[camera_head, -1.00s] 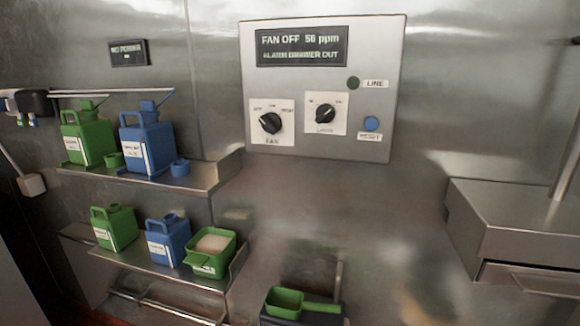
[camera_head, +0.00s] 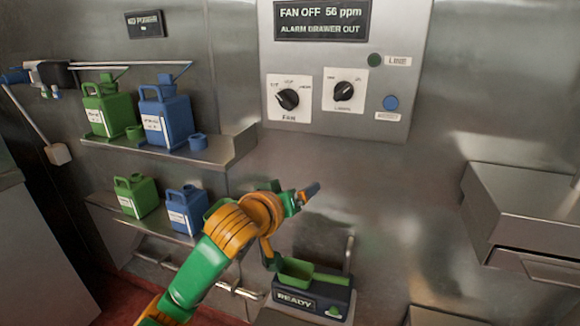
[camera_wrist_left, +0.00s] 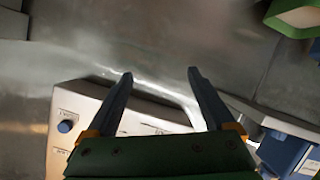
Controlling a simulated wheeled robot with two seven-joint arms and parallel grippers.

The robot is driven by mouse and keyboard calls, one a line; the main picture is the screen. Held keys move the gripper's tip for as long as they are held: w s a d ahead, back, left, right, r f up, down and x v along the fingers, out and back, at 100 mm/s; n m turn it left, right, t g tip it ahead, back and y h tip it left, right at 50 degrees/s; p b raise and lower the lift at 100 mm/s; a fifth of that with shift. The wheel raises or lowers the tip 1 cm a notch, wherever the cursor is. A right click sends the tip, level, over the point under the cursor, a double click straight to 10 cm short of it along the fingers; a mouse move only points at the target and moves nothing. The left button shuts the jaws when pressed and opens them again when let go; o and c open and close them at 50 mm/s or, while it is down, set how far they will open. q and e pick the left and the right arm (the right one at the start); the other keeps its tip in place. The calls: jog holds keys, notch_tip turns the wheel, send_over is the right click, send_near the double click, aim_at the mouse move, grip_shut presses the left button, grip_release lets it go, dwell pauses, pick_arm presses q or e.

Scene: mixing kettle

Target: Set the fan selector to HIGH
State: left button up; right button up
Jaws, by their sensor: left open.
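The fan selector (camera_head: 288,98) is a black knob on a white plate marked FAN, at the lower left of the grey wall panel (camera_head: 325,115). The panel display (camera_head: 322,19) reads FAN OFF 56 ppm and ALARM DRAWER OUT. My left gripper (camera_head: 312,189) is below the panel and apart from the knob. In the left wrist view its two dark fingers (camera_wrist_left: 160,76) are spread with nothing between them. Part of the panel (camera_wrist_left: 88,108) with a blue button (camera_wrist_left: 65,126) shows there behind the fingers; the fan knob cannot be made out. My right gripper is not in view.
A second knob (camera_head: 344,91), a green lamp (camera_head: 375,60) and a blue button (camera_head: 391,102) share the panel. Shelves with green (camera_head: 108,106) and blue jugs (camera_head: 167,118) stand left. A READY unit (camera_head: 316,300) with a green scoop (camera_head: 297,271) is below. A steel box (camera_head: 525,220) is right.

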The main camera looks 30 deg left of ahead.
aim_at(284, 102)
pick_arm(q)
jog(key=s+a+r+n+t+y, duration=0.1)
jog(key=a+r+n+t, duration=0.1)
jog(key=r, duration=0.6)
jog(key=s+a+r+n+t+y, duration=0.1)
jog(key=a+r+n, duration=0.2)
jog(key=r, duration=0.5)
jog(key=shift+d+p+x, duration=0.15)
jog(key=shift+p+x, duration=0.5)
jog(key=shift+x, duration=1.05)
jog(key=shift+d+p+x, duration=0.1)
jog(key=shift+p+x, duration=0.5)
jog(key=shift+x, duration=1.1)
jog(key=shift+r, duration=0.2)
jog(key=shift+c, duration=0.2)
